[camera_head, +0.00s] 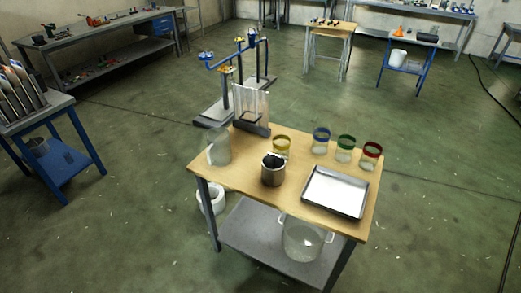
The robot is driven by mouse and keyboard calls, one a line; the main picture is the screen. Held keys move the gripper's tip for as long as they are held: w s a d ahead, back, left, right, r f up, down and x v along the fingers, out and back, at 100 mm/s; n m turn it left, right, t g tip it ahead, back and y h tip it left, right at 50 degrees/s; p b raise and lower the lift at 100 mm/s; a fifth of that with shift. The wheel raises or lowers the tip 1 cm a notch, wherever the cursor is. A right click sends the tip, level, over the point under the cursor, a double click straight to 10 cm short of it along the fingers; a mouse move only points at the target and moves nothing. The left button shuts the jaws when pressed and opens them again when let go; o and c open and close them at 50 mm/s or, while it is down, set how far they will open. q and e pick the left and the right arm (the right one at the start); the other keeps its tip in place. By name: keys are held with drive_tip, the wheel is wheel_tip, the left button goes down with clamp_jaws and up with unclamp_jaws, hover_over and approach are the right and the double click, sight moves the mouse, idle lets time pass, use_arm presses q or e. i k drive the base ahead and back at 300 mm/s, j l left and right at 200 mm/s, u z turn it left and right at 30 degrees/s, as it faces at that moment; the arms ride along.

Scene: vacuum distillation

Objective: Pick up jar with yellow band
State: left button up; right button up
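The jar with the yellow band (281,144) stands upright on the wooden tabletop (245,178), near the middle of its back half. It is clear glass with a yellow ring around its upper part. A metal cup with dark contents (272,170) stands just in front of it and hides its lower part. Neither of my grippers shows in the head view, so I cannot see where they are relative to the jar.
Jars with blue (321,138), green (345,148) and red (371,155) bands stand to the right. A metal tray (335,193) lies front right. A clear beaker (219,147) stands left, and a glass rack (252,108) behind.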

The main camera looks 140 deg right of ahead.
sight(281, 142)
drive_tip(key=z, duration=4.75)
